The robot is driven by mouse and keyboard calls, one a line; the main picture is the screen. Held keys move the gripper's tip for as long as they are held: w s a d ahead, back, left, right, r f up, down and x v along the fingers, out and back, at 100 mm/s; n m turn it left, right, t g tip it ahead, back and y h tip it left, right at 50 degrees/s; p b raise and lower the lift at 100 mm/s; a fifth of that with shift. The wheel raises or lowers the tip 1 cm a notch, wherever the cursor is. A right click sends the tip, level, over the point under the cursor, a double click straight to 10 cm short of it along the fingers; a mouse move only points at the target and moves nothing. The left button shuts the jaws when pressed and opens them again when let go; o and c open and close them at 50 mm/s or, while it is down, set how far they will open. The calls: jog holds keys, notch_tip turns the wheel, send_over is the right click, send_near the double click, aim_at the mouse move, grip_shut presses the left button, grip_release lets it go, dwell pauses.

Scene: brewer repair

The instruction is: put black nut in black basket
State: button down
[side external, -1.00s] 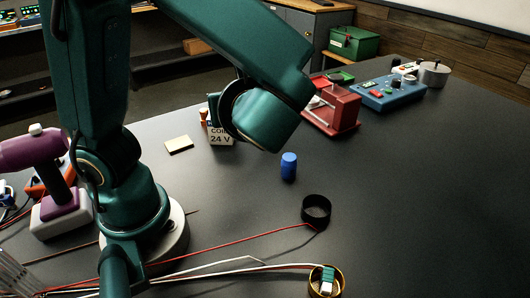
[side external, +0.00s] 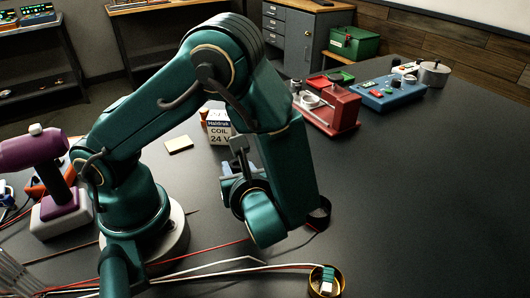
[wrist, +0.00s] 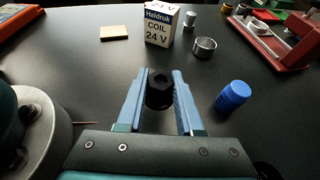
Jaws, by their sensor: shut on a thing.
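The black nut (wrist: 159,95) is between the two blue-grey fingers of my gripper (wrist: 160,82) in the wrist view. My gripper is shut on it. I cannot tell how far the nut is above the table. In the side view my gripper (side external: 240,165) is left of the upper arm, in front of the coil box, and the nut cannot be made out there. The black basket (side external: 321,216), an open dark ring, stands on the table to the right of my gripper, partly hidden behind my arm.
The coil box (side external: 218,128) and a metal cup (wrist: 205,47) are ahead. Red and white wires (side external: 215,262) and a brass ring (side external: 338,283) lie in front.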

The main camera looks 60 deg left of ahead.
jog(key=shift+f, duration=2.25)
jog(key=shift+f, duration=0.1)
jog(key=c, duration=0.6)
grip_release()
jog(key=shift+o, duration=0.2)
